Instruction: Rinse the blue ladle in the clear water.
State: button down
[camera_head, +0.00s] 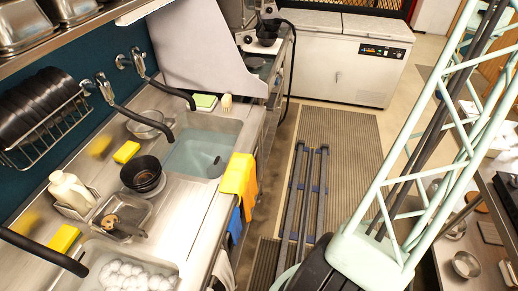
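The clear water (196,153) fills a steel sink basin (234,124) at the middle left in the head view. A small dark object (217,161) shows at the right side of the water; I cannot tell whether it is a drain part or something else. I cannot make out a blue ladle anywhere. My gripper is not in this view.
Black tap spouts (178,91) reach over the counter by the sink. Yellow and orange cloths (238,174) hang at its front edge. Black bowls (143,174), a white bottle (70,190) and a foamy basin (172,267) occupy the counter's left part. Rails (305,190) lie on the floor.

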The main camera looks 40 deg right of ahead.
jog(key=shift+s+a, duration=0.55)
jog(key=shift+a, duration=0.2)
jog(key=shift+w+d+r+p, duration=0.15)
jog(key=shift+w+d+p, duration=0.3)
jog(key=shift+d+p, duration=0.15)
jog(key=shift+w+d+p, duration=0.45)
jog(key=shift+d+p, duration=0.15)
jog(key=shift+p, duration=0.05)
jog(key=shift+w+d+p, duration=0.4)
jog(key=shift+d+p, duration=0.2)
jog(key=shift+p, duration=0.05)
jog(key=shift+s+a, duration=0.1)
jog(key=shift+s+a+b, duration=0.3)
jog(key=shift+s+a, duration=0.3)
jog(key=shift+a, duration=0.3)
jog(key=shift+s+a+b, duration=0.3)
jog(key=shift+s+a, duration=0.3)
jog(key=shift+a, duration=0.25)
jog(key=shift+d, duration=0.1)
